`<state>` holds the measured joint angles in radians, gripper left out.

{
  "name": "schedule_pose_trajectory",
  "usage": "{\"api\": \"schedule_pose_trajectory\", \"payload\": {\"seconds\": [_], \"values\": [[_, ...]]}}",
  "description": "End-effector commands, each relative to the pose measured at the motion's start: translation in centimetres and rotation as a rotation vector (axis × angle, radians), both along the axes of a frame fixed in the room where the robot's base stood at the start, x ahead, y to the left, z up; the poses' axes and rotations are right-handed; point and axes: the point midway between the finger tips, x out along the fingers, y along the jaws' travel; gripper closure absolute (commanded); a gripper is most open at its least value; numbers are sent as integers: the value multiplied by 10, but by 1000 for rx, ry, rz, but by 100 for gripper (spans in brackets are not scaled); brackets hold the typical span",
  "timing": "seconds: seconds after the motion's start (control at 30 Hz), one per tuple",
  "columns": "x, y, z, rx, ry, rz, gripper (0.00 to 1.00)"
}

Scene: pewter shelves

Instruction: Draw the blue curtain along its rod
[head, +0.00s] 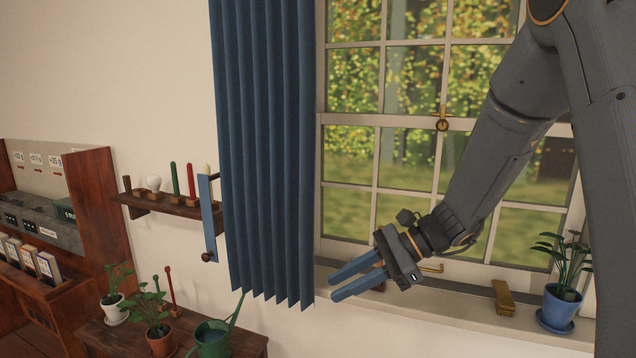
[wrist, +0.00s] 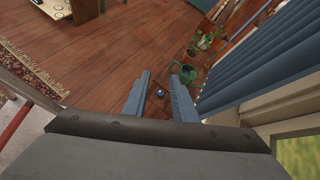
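The blue curtain (head: 265,150) hangs in pleats at the left side of the window, bunched over its left edge, with most of the glass uncovered. Its rod is above the picture and hidden. In the wrist view the curtain (wrist: 255,70) runs along the right side. My gripper (head: 332,288) is just right of the curtain's lower right edge, in front of the window sill. Its two blue fingers are apart with nothing between them. The wrist view also shows the open fingers (wrist: 160,76), apart from the curtain.
The window sill (head: 440,310) holds a brass block (head: 503,298) and a potted plant (head: 558,305) at the right. A small wall shelf (head: 165,207) with pegs is left of the curtain. Below it, a low table (head: 110,340) holds plants and a green watering can (head: 212,342).

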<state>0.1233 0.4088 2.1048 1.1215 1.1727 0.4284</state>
Motion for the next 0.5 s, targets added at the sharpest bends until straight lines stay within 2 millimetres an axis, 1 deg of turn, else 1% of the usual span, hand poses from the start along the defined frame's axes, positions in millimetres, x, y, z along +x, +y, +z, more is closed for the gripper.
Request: {"api": "schedule_pose_trajectory", "payload": {"seconds": [0.03, 0.1, 0.2, 0.3, 0.33, 0.4, 0.5], "values": [[25, 3, 24, 97, 36, -81, 75], [59, 4, 53, 233, 77, -182, 75], [99, -2, 88, 401, 115, -290, 75], [126, -10, 113, 521, 135, -356, 75], [132, -13, 117, 548, 138, -370, 75], [141, -17, 126, 592, 143, -390, 75], [148, -15, 131, 618, 147, -403, 75]]}}
